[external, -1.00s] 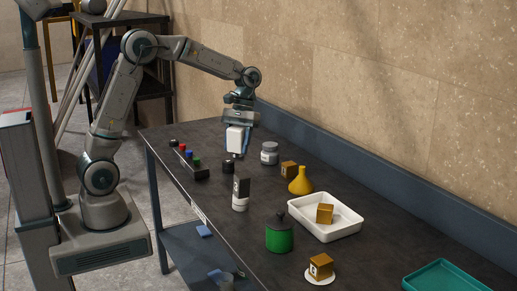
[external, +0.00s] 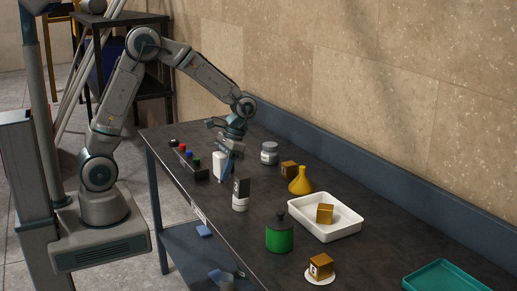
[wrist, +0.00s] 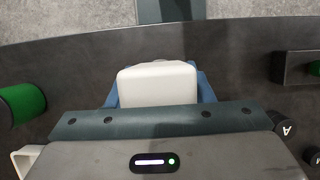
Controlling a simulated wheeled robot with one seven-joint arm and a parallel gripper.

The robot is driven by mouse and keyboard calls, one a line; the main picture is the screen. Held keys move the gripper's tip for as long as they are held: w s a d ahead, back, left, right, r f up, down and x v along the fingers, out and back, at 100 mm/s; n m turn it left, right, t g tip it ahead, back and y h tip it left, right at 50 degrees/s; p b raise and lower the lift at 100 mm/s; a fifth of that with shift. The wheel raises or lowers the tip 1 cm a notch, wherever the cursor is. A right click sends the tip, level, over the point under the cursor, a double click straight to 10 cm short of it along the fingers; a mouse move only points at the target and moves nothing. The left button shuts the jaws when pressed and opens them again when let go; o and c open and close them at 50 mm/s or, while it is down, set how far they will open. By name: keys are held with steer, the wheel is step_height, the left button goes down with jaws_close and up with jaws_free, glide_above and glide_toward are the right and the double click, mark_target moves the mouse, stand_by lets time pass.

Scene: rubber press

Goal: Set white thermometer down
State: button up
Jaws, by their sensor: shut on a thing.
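The white thermometer (external: 219,166) is a pale upright block low over the dark table, near the rack of coloured pieces. My gripper (external: 226,167) points down and is shut on it. In the wrist view, the thermometer (wrist: 158,84) sits between the two blue fingers of my gripper (wrist: 158,92). Its lower end is partly hidden, and I cannot tell whether it touches the tabletop.
A rack (external: 190,163) with coloured tops stands left of the thermometer. A dark-and-white bottle (external: 241,196) is close in front, and a grey jar (external: 270,153) behind. A green canister (external: 279,238), yellow flask (external: 300,181) and white tray (external: 343,231) stand further right.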

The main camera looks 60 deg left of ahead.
steer(key=w+a+f, duration=0.1)
steer(key=a, duration=0.1)
steer(key=w+a+f+p, duration=0.1)
steer(key=a+f, duration=0.1)
steer(key=w+a+f, duration=0.1)
steer(key=w+a, duration=0.1)
steer(key=shift+a+f, duration=0.15)
steer(key=shift+f+p, duration=0.75)
steer(key=shift+f, duration=1.3)
steer(key=shift+f, duration=0.15)
steer(key=o, duration=1.2)
